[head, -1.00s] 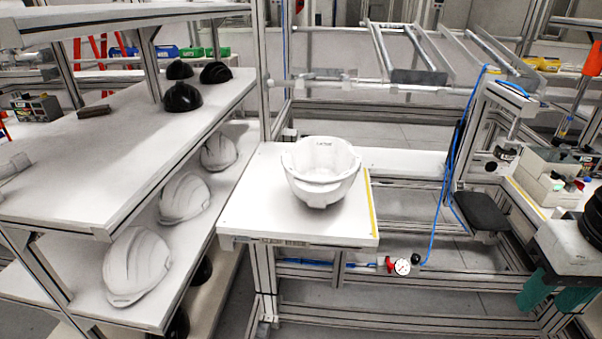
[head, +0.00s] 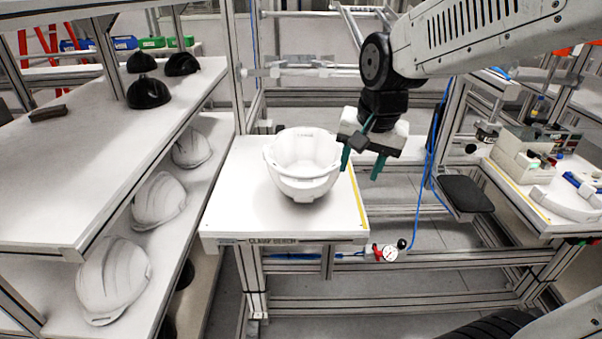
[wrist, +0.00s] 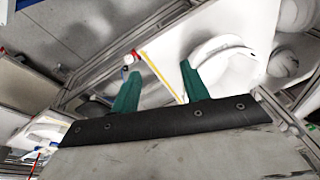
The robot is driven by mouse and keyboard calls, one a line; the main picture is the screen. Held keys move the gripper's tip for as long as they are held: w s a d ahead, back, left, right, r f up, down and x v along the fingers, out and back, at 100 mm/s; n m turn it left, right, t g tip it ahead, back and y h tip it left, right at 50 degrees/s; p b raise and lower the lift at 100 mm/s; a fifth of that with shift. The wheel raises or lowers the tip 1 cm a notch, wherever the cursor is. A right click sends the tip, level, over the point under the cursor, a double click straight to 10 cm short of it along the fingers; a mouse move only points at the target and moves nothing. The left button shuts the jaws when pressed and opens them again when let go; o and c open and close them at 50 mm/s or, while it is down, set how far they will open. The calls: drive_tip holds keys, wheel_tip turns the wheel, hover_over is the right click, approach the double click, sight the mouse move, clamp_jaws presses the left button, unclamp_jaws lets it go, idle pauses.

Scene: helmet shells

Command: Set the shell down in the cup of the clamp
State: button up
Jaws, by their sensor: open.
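An upturned white shell (head: 303,170), bowl-like with its open side up, stands on the white bench top (head: 235,205). I cannot tell whether a clamp cup is under it; no separate cup shows clearly. The shell also shows in the wrist view (wrist: 240,68), right of the fingers. My gripper (head: 362,165) has two green fingers, spread apart and pointing down, with nothing between them. It is right of the shell, near the bench's right edge, and apart from the shell. In the wrist view my gripper (wrist: 160,74) also looks empty.
Shelves at left hold white helmet shells (head: 112,280) and black ones (head: 148,92). A yellow strip (head: 357,198) lines the bench's right edge. A gauge with a red fitting (head: 386,253) is below. A blue hose (head: 437,140) and black pad (head: 466,194) stand at right.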

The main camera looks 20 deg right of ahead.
sight(333, 175)
drive_tip(key=w+f+m, duration=0.1)
drive_tip(key=w+f, duration=0.1)
drive_tip(key=w, duration=0.2)
drive_tip(key=w+d+f+m, duration=0.1)
drive_tip(key=w+f+m, duration=0.1)
drive_tip(key=w, duration=0.2)
drive_tip(key=w+f+m+t, duration=0.1)
drive_tip(key=w+f+m, duration=0.1)
drive_tip(key=w, duration=0.3)
drive_tip(key=shift+d, duration=0.25)
drive_tip(key=shift+m, duration=0.3)
drive_tip(key=x, duration=0.8)
drive_tip(key=shift+d, duration=0.25)
